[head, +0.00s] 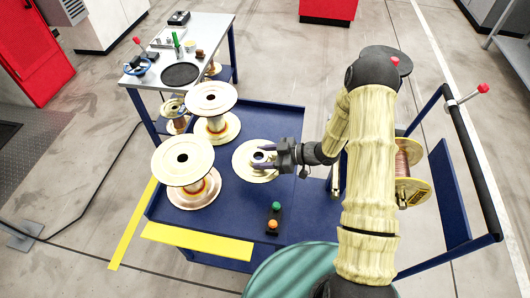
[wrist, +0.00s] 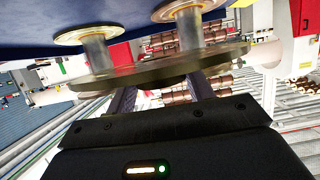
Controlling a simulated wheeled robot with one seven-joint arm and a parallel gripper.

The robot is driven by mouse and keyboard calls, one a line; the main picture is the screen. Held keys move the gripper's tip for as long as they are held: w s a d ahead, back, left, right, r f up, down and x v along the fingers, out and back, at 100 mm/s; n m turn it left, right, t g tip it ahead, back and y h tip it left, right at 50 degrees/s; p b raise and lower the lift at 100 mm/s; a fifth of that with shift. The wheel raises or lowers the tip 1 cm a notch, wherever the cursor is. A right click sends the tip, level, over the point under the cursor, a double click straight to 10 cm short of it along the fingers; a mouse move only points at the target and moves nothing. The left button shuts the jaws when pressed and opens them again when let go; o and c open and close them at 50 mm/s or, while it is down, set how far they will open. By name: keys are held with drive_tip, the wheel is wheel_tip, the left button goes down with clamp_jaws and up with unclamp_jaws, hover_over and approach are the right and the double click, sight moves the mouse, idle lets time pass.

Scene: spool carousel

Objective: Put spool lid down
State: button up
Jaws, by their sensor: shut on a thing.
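The spool lid (head: 243,172) is a pale gold disc with a raised hub. My gripper (head: 274,158) is shut on it from the right, over the middle of the blue carousel tray (head: 265,118). In the wrist view, the lid (wrist: 125,77) shows nearly edge-on between my gripper's fingers (wrist: 160,98). I cannot tell whether the lid touches the tray or hangs just above it. One large spool (head: 183,160) stands upright to the left on the tray, and another spool (head: 211,98) stands behind it.
A green button (head: 276,206) and an orange button (head: 272,224) are at the tray's front. A yellow strip (head: 197,241) lies along the front edge. A grey workbench (head: 205,45) with tools stands behind. A copper-wound spool (head: 411,170) is right of my arm.

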wheel_tip(320, 180, down, 5)
drive_tip(key=shift+a+f, duration=0.1)
drive_tip(key=shift+f, duration=0.1)
drive_tip(key=shift+w+f, duration=0.15)
drive_tip(key=shift+f, duration=0.05)
drive_tip(key=shift+d, duration=0.2)
drive_tip(key=f, duration=0.3)
drive_tip(key=shift+s+a+f, duration=0.2)
drive_tip(key=shift+a+f, duration=0.05)
drive_tip(key=shift+d+f, duration=0.1)
drive_tip(key=shift+f, duration=0.2)
drive_tip(key=shift+f, duration=0.1)
drive_tip(key=o, duration=1.4)
